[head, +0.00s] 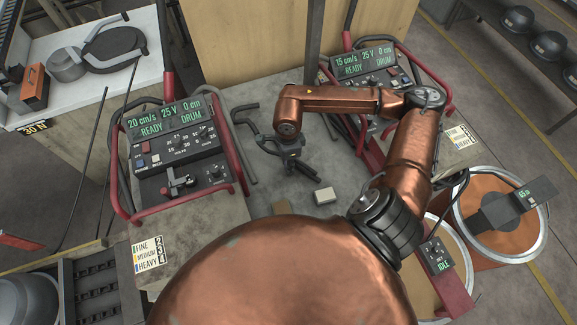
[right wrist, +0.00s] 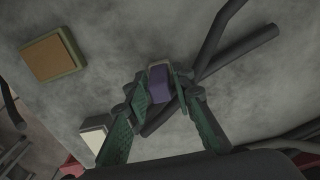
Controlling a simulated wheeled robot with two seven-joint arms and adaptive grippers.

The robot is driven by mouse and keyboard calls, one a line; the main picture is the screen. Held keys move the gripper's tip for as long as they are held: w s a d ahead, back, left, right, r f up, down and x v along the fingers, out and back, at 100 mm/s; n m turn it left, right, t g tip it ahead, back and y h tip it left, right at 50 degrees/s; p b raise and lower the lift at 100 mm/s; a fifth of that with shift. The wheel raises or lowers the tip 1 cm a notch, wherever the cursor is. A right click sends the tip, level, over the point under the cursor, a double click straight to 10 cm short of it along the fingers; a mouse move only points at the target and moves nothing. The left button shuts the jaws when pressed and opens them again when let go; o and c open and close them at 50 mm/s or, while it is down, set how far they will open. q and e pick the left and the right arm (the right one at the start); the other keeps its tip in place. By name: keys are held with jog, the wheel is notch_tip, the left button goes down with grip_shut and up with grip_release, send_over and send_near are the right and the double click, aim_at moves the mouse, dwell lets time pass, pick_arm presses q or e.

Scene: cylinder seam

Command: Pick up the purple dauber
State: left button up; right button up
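The purple dauber (right wrist: 160,88) is a small purple block with a paler top edge. In the right wrist view it lies between the two green fingertips of my right gripper (right wrist: 162,86). The fingers stand on either side of it with a narrow gap on the right; I cannot tell whether the left finger touches it. In the head view my right gripper (head: 289,154) is low over the grey table, and the dauber is hidden there. My left gripper is not in view.
Dark bent rods (right wrist: 215,72) lie close beside the fingers. A pale block (head: 325,196) and an orange-brown pad (right wrist: 54,56) rest on the table. Red-framed control panels labelled DRUM stand left (head: 180,145) and right (head: 376,70). Drums (head: 497,245) stand at the right.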

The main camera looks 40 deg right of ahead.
grip_shut()
